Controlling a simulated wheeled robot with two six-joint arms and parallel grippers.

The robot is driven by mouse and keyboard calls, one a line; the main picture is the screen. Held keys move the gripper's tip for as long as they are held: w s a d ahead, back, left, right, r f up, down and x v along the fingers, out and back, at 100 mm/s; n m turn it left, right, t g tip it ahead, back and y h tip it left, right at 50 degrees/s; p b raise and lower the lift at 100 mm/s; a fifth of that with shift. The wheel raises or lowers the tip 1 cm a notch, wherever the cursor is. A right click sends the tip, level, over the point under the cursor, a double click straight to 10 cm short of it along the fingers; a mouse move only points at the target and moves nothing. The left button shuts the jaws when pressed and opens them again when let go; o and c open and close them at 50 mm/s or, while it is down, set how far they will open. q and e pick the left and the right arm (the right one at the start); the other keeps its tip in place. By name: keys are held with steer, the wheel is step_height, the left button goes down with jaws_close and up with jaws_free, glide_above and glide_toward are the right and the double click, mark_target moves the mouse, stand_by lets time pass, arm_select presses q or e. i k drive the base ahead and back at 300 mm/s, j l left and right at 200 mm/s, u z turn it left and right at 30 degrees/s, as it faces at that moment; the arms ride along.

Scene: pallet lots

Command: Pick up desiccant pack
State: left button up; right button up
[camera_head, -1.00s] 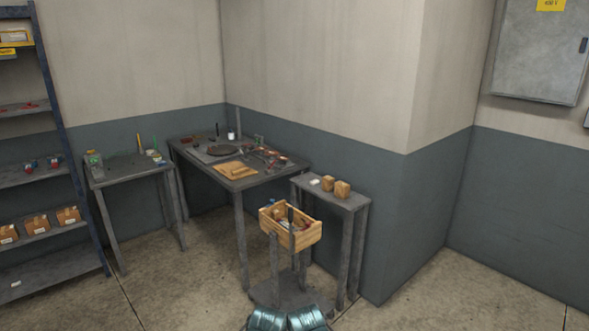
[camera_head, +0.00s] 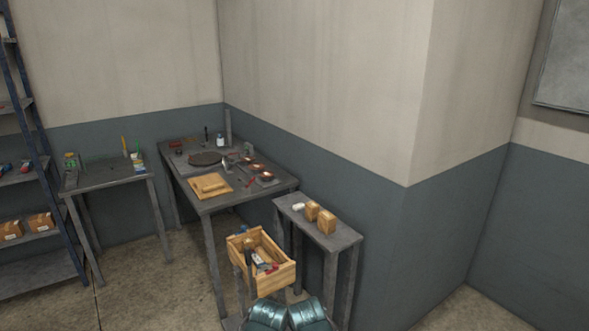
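A small white item (camera_head: 298,207), perhaps the desiccant pack, lies at the left end of the narrow grey side table (camera_head: 342,240). It is too small for me to make out any print. Two small brown boxes, a left one (camera_head: 312,211) and a right one (camera_head: 326,222), stand to its right on the same table. Two teal parts of my own body show at the bottom edge, well short of the table. Neither of my grippers shows in the view.
A wooden crate (camera_head: 277,277) holding several small items stands in front of the side table. A larger workbench (camera_head: 228,199) with tools and a wooden board (camera_head: 210,186) is behind it. A smaller table (camera_head: 107,180) and a shelf rack (camera_head: 40,268) are at the left. Floor is open at the left.

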mark_target(300, 206)
steer(key=l, duration=0.25)
steer(key=i+l, duration=0.1)
steer(key=l, duration=0.15)
steer(key=i+j+z, duration=0.4)
steer(key=j, duration=0.25)
steer(key=i+j+z, duration=0.2)
steer(key=j+z, duration=0.2)
steer(key=j, duration=0.3)
steer(key=i+j+z, duration=0.15)
steer(key=j+z, duration=0.3)
steer(key=j, duration=0.3)
steer(key=j+z, duration=0.4)
steer(key=j, duration=0.4)
steer(key=k+j+z, duration=0.1)
steer(key=j+z, duration=0.3)
steer(key=j, duration=0.4)
